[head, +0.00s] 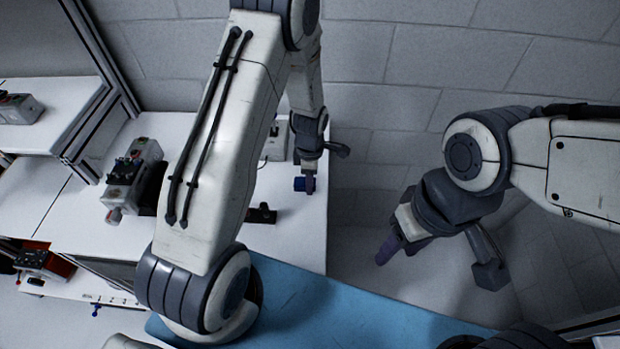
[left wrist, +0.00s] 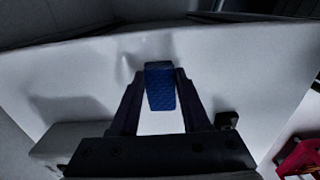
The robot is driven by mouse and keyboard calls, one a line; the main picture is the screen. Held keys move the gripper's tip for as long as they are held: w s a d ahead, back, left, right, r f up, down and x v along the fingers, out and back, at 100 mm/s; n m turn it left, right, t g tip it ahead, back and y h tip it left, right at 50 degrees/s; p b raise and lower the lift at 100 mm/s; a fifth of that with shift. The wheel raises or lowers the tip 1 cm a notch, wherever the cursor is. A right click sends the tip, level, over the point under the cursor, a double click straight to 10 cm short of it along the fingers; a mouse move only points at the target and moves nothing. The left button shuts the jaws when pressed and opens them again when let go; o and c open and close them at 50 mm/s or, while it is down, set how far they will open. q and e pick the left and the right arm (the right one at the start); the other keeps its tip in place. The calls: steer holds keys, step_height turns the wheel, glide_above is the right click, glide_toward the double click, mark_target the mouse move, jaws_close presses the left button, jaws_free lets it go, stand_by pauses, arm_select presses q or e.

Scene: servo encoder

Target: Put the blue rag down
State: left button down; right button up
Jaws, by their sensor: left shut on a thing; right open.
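The blue rag (head: 300,184) is a small dark blue piece at the right part of the white table (head: 295,225) in the head view. My left gripper (head: 307,178) is shut on it. In the left wrist view the blue rag (left wrist: 160,88) shows a textured face between the two dark fingers of my left gripper (left wrist: 160,92). The white surface lies close behind it; whether the rag touches it I cannot tell. My right gripper (head: 435,265) is open and empty, over the floor right of the table.
A grey device (head: 133,172) stands on the table at the left, and a small black part (head: 262,213) lies near its right side. A grey box (head: 275,142) stands behind my left arm. A red thing (left wrist: 300,157) shows at lower right in the left wrist view.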

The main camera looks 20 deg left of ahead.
arm_select(q)
steer(key=shift+f, duration=0.2)
steer(key=shift+c, duration=1.9)
jaws_free()
